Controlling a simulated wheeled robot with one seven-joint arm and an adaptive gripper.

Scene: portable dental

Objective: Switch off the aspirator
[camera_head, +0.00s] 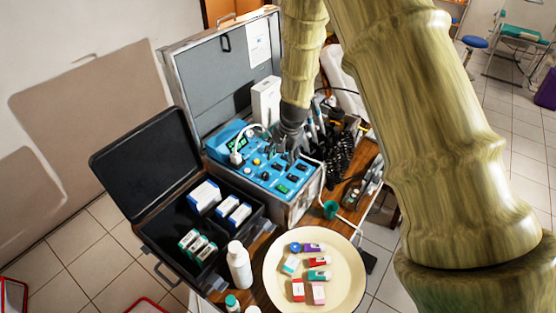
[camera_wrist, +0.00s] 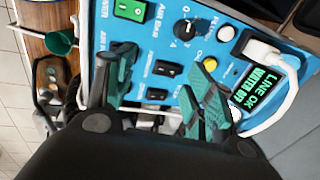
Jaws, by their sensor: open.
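The blue control panel (camera_head: 268,172) lies in an open metal case on the table. In the wrist view the panel (camera_wrist: 150,50) carries a green rocker switch (camera_wrist: 130,10) at the top and several black rocker switches, among them one (camera_wrist: 167,68) and one below it (camera_wrist: 157,94). Their labels are too small or covered to read surely, so I cannot tell which is the aspirator's. My gripper (camera_wrist: 162,92) is open and empty above the panel, its teal fingertips either side of the black switches. In the head view my gripper (camera_head: 289,142) hides part of the panel.
A white plug (camera_wrist: 262,50) with its cable and a green display (camera_wrist: 258,92) reading "LINE OK" stand at the panel's side. Handpieces with coiled black hoses (camera_head: 340,150) are beside the case. A plate (camera_head: 345,262) of small boxes and a white bottle (camera_head: 239,265) are in front.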

